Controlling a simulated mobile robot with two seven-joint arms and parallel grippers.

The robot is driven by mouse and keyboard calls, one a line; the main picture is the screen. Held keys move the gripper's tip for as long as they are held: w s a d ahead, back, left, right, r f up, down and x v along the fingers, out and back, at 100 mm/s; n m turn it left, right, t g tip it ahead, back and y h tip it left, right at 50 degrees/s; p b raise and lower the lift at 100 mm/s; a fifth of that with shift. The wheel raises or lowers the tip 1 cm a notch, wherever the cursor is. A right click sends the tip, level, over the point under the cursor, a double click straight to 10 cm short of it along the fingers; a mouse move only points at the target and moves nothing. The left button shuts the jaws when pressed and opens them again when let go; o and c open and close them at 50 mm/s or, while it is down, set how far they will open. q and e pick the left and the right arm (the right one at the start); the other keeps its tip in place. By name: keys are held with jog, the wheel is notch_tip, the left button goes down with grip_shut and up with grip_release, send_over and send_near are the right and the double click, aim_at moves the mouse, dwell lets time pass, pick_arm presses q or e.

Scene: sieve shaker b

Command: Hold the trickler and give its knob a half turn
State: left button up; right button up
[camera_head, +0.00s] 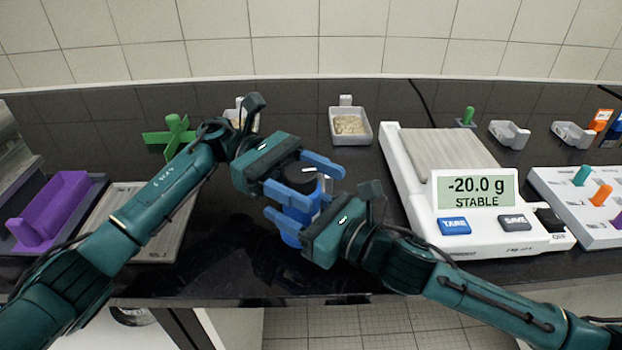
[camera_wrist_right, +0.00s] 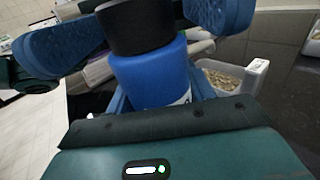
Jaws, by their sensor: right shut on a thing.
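The trickler (camera_head: 290,238) is a blue cylinder with a black knob (camera_head: 297,174) on top, held above the front part of the bench. In the right wrist view the blue body (camera_wrist_right: 152,76) and black knob (camera_wrist_right: 135,27) show closely. My right gripper (camera_head: 292,214) is shut on the blue body from the right; its fingertips are partly hidden. My left gripper (camera_head: 324,188) comes from the upper left, with its blue fingers apart on either side of the knob. It looks open, and contact with the knob is not clear.
A white scale (camera_head: 400,185) reading -20.0 g stands to the right. A tray of grains (camera_head: 362,141) stands behind. A green cross-shaped piece (camera_head: 170,137) and a purple holder (camera_head: 62,212) lie at left. The dark bench is clear in front of the grippers.

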pick_arm(q)
jog(key=shift+o, duration=0.2)
jog(key=v, duration=1.2)
pick_arm(e)
jog(key=o, duration=1.4)
jog(key=v, duration=0.7)
jog(key=shift+s+d, duration=0.15)
jog(key=shift+d, duration=0.1)
pick_arm(q)
jog(key=shift+s, duration=0.1)
pick_arm(e)
jog(key=shift+s, duration=0.15)
